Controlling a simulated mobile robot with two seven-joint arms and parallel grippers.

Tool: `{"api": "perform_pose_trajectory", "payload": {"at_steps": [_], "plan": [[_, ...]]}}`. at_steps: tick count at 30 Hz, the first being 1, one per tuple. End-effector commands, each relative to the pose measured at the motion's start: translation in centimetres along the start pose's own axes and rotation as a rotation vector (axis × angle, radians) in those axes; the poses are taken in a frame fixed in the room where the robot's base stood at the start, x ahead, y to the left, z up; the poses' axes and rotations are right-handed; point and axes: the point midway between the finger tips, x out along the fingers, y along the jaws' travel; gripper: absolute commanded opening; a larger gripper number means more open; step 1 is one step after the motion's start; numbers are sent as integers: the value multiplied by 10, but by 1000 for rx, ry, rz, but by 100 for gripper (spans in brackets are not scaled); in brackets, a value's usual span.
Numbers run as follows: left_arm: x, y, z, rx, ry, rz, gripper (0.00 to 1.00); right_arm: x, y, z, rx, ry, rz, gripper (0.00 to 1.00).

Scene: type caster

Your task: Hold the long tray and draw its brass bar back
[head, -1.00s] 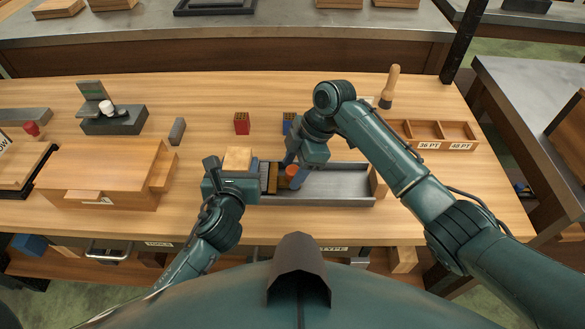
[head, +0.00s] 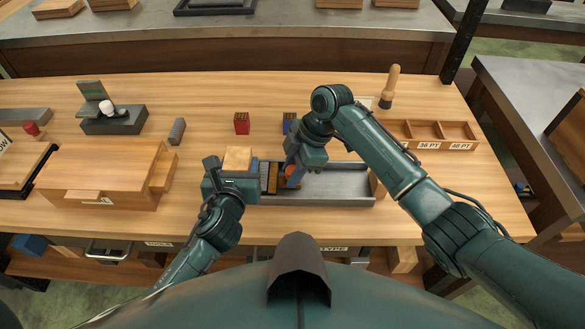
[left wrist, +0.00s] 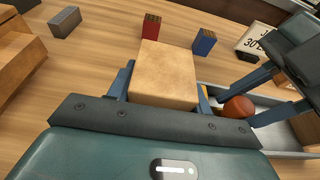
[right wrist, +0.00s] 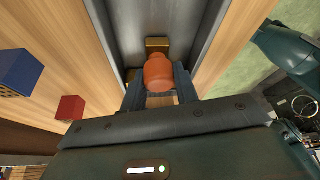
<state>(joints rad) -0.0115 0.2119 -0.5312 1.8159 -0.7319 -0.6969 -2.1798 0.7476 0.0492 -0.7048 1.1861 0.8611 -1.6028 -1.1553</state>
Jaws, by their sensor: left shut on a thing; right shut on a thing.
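The long grey metal tray (head: 335,201) lies across the bench in the head view. My left gripper (head: 236,172) is shut on a pale wooden block (head: 238,158) at the tray's left end; the block fills the space between the fingers in the left wrist view (left wrist: 163,75). My right gripper (head: 293,174) reaches down into the tray, shut on an orange-red knob (right wrist: 158,72). The brass bar (right wrist: 157,43) shows behind the knob in the right wrist view; the fingers partly hide it in the head view. Dark strips stand in the tray left of the knob.
A red block (head: 242,123) and a blue block (head: 289,122) stand behind the tray. A wooden cabinet (head: 100,170) is at left. A compartmented wooden box (head: 440,133) and a wooden-handled tool (head: 390,88) are at back right. The tray's right part is empty.

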Motion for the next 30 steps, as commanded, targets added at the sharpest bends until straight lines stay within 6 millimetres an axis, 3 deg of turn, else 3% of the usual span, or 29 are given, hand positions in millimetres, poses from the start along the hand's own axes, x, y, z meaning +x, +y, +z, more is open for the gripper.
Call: {"api": "perform_pose_trajectory", "payload": {"at_steps": [4,12,15,20,28,29,30], "plan": [[0,1,1,-1,-2,1,26,-8,-4,20,5,-4,3,10],[0,2,1,-1,-1,3,26,-36,-23,89,7,-9,4,10],[0,2,1,0,-1,3,26,-44,-29,106,7,-8,4,10],[0,2,1,1,-1,4,26,-49,-33,118,5,-8,4,10],[0,2,1,2,-1,5,26,-49,-33,119,4,-8,3,10],[0,2,1,2,-1,5,26,-49,-33,119,5,-8,3,31],[0,2,1,2,-1,5,26,-49,-33,119,5,-8,3,34]]}}
